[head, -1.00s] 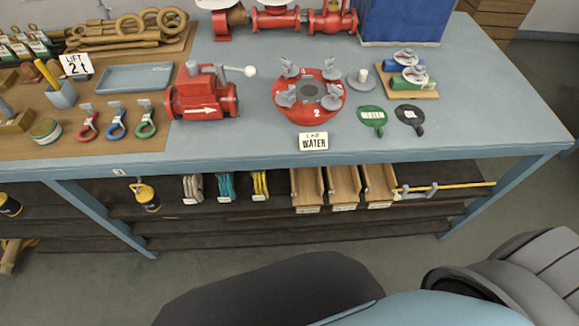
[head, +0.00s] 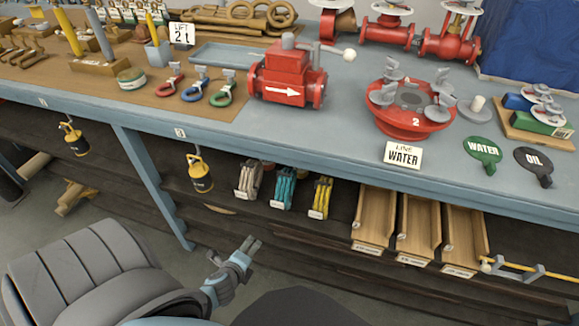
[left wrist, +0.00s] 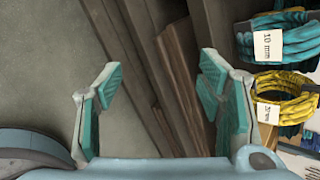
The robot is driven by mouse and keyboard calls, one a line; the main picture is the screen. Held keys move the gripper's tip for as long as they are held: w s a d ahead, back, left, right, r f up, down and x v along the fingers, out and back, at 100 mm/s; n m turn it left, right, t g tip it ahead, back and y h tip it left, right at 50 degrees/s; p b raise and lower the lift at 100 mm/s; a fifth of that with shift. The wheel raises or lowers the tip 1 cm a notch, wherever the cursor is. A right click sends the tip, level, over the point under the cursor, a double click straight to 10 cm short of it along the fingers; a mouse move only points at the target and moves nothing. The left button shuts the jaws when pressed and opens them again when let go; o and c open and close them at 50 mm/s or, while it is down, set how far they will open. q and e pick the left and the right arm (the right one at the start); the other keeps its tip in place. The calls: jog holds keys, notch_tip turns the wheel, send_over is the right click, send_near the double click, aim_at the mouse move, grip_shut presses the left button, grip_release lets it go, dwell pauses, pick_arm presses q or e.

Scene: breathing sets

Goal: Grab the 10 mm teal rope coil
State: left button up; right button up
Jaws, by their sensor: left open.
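The teal rope coil (head: 286,187) sits on the shelf under the bench, between a pale grey coil (head: 249,177) and a yellow coil (head: 322,196). In the left wrist view the teal coil (left wrist: 290,45) is at the upper right, and its white tag reads 10 mm. The yellow coil (left wrist: 288,88) is just below it there. My left gripper (head: 253,244) is open and empty, in front of and lower than the coils in the head view. Its spread fingers (left wrist: 158,68) in the left wrist view are left of the teal coil, not touching it. My right gripper is out of view.
The blue bench top (head: 350,117) overhangs the shelf. A blue bench leg (head: 152,185) and a yellow hanging block (head: 200,175) stand left of the coils. Wooden trays (head: 374,218) are on the right. The floor (head: 110,208) in front is open.

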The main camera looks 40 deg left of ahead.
pick_arm(q)
jog(key=w+a+m+t+y+b, duration=0.1)
jog(key=w+m+t+b, duration=0.2)
jog(key=w+m+b, duration=0.25)
jog(key=m+t+b, duration=0.6)
jog(key=m+b, duration=0.1)
jog(key=m, duration=0.2)
send_near(284, 172)
jog(key=shift+y, duration=0.3)
jog(key=x, duration=0.4)
jog(key=shift+w+d, duration=0.15)
jog(key=shift+w, duration=0.3)
jog(key=x, duration=0.1)
jog(key=b+x, duration=0.1)
jog(key=x, duration=0.3)
jog(key=shift+w+f+b, duration=0.1)
jog(key=shift+f+b, duration=0.2)
jog(key=shift+b, duration=0.05)
jog(key=shift+r, duration=0.1)
jog(key=shift+c, duration=1.2)
grip_shut()
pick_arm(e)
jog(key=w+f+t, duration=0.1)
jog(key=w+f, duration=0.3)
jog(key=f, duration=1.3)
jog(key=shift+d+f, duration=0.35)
